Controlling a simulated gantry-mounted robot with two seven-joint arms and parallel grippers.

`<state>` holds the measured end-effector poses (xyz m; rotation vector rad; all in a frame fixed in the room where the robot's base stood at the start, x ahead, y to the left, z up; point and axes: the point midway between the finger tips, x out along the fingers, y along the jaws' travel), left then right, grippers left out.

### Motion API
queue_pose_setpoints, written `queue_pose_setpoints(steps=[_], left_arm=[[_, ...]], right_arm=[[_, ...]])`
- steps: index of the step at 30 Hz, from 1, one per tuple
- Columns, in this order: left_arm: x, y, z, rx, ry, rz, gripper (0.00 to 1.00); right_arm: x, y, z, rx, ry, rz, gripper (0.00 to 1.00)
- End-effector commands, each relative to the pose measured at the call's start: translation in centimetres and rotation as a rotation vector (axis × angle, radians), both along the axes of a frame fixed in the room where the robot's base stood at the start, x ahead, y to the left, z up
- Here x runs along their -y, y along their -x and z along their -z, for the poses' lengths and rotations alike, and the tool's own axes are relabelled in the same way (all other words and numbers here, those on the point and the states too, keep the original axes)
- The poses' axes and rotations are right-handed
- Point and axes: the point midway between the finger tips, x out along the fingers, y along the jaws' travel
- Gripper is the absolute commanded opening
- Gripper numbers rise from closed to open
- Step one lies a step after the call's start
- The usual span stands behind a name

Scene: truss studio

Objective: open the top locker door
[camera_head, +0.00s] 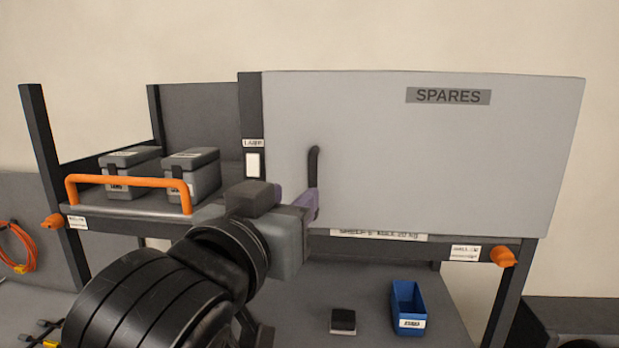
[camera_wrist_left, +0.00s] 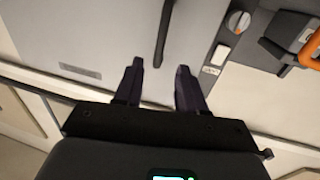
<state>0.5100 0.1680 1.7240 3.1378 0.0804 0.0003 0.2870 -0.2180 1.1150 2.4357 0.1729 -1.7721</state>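The top locker door (camera_head: 450,160) is a wide light grey panel marked SPARES, and it looks shut. Its dark upright bar handle (camera_head: 313,165) is near the left edge. My left gripper (camera_head: 308,203) is at the lower end of this handle, partly hidden by its own wrist. In the left wrist view the two dark fingers (camera_wrist_left: 159,68) stand apart, with the handle (camera_wrist_left: 163,30) reaching in between their tips. A gap shows on both sides, so the fingers are not shut on it. The door (camera_wrist_left: 90,35) also fills much of this view. My right gripper is not in view.
Left of the door, a shelf holds two grey cases (camera_head: 190,173) behind an orange rail (camera_head: 130,181). Orange knobs (camera_head: 503,257) stick out at the shelf front. Below, a blue bin (camera_head: 408,306) and a small dark block (camera_head: 343,321) stand on the lower surface.

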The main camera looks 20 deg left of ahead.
Motion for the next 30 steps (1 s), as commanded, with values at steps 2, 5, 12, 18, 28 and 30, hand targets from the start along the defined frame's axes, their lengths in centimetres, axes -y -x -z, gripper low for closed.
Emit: queue_pose_setpoints(steps=[2,5,12,18,28,30], left_arm=[[-0.1,-1.4,-0.3,-0.004,0.0,-0.001,0.4],[-0.2,-3.1,-0.3,-0.005,0.001,-0.001,0.4],[-0.3,-6.3,-0.2,-0.004,0.001,0.0,0.4],[-0.4,-7.6,-0.1,-0.001,0.001,0.0,0.4],[-0.4,-7.8,0.0,0.0,0.0,0.001,0.4],[-0.4,-7.8,0.0,0.0,0.0,0.001,0.29]], right_arm=[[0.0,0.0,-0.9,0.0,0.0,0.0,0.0],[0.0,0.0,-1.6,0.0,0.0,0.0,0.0],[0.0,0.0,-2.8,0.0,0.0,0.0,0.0],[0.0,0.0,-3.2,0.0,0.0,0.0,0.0],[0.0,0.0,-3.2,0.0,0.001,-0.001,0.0],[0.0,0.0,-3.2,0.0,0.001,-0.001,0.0]])
